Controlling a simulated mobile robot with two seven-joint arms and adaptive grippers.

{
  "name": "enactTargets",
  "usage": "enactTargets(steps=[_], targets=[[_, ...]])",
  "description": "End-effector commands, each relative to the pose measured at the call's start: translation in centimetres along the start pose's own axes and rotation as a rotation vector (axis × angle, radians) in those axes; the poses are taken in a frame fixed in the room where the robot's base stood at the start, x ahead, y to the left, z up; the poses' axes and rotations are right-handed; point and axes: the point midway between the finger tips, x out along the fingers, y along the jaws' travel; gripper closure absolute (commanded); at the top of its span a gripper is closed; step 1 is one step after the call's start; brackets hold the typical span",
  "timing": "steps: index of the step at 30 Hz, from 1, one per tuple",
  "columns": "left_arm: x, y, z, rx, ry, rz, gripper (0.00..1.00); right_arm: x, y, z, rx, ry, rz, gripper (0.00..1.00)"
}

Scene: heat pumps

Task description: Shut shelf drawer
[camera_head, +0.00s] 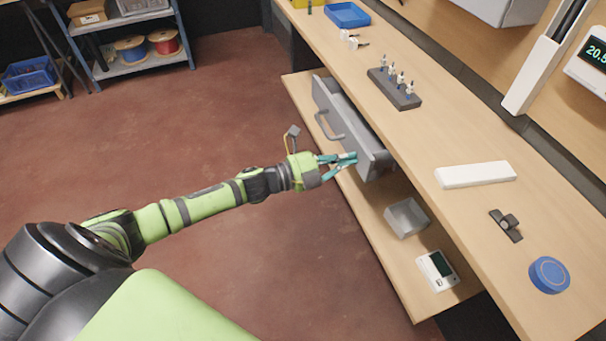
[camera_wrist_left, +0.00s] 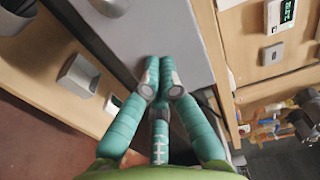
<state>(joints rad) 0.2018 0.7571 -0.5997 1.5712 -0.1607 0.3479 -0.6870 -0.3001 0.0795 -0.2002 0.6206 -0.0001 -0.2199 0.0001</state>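The grey shelf drawer (camera_head: 338,122) stands pulled out from under the wooden bench, with a bar handle (camera_head: 328,126) on its front. My left gripper (camera_head: 356,158) has teal fingers. They are at the near end of the drawer front, to the right of the handle. In the left wrist view the fingertips (camera_wrist_left: 159,72) are drawn together with nothing seen between them. They lie against or just before the grey drawer face (camera_wrist_left: 165,35); I cannot tell if they touch. My right gripper is in neither view.
The wooden bench (camera_head: 445,135) carries a dark rack (camera_head: 394,90), a white bar (camera_head: 475,174) and a blue round object (camera_head: 549,274). The lower shelf (camera_head: 398,262) holds a grey bin (camera_head: 407,217) and a white meter (camera_head: 437,270). The floor left of the bench is clear.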

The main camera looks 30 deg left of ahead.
Motion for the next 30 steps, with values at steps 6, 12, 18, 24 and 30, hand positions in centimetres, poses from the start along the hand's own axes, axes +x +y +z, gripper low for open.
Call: enactTargets(steps=[6, 12, 18, 24, 30], targets=[[4.4, 0.2, 0.0, 0.001, 0.0, -0.001, 1.0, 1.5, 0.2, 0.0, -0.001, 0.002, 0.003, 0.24], [6.3, 0.1, 0.0, -0.001, 0.0, 0.001, 1.0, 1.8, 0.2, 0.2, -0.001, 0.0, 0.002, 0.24], [6.8, 0.0, 0.0, -0.001, -0.001, 0.001, 1.0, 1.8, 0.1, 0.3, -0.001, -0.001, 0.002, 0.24], [6.8, 0.0, 0.0, -0.001, 0.0, -0.001, 1.0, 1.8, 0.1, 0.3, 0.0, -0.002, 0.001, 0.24], [6.6, -0.1, 0.2, 0.0, 0.0, -0.002, 1.0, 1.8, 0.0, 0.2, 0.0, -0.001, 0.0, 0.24]])
